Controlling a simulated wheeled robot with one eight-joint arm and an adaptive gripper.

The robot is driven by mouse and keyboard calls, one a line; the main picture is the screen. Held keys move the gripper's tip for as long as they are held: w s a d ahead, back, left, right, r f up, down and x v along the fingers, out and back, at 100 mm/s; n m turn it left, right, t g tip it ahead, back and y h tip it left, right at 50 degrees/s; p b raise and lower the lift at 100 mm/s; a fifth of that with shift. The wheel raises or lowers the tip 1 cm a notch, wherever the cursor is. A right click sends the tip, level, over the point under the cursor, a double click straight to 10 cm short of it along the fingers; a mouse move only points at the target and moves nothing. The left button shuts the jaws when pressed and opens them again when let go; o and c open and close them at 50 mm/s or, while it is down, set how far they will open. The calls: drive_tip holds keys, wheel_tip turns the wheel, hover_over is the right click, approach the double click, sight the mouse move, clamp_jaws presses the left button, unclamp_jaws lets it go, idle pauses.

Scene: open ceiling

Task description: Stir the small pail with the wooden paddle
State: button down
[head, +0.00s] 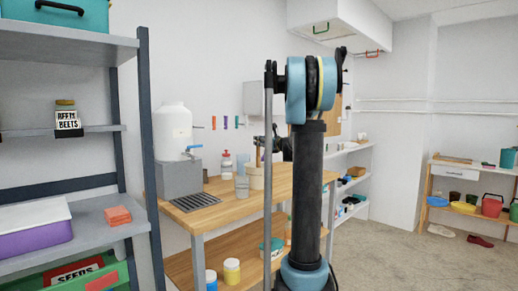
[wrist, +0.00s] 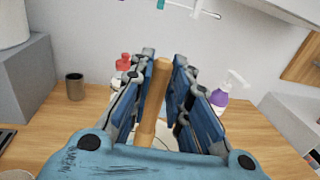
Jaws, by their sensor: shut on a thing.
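The wooden paddle (wrist: 153,105) stands nearly upright between the fingers of my gripper (wrist: 160,72), which is shut on its handle. The small pail (head: 257,178), pale cream, stands on the wooden worktable in the head view. In the wrist view, a pale round shape that looks like the pail (wrist: 182,138) shows below the fingers, mostly hidden by them. The paddle's lower end is hidden, so I cannot tell how deep it reaches in the pail. In the head view my gripper (head: 270,146) is just above the pail, partly behind my arm.
The worktable (head: 225,207) holds a white water dispenser (head: 173,128) on a grey block, a clear glass (head: 242,187) and a red-topped bottle (head: 227,167). Shelving (head: 75,215) stands close at left.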

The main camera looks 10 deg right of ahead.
wheel_tip(320, 180, up, 6)
idle(0.9)
drive_tip(key=shift+r, duration=0.15)
idle(0.4)
drive_tip(key=shift+r, duration=1.45)
drive_tip(key=shift+s, duration=0.1)
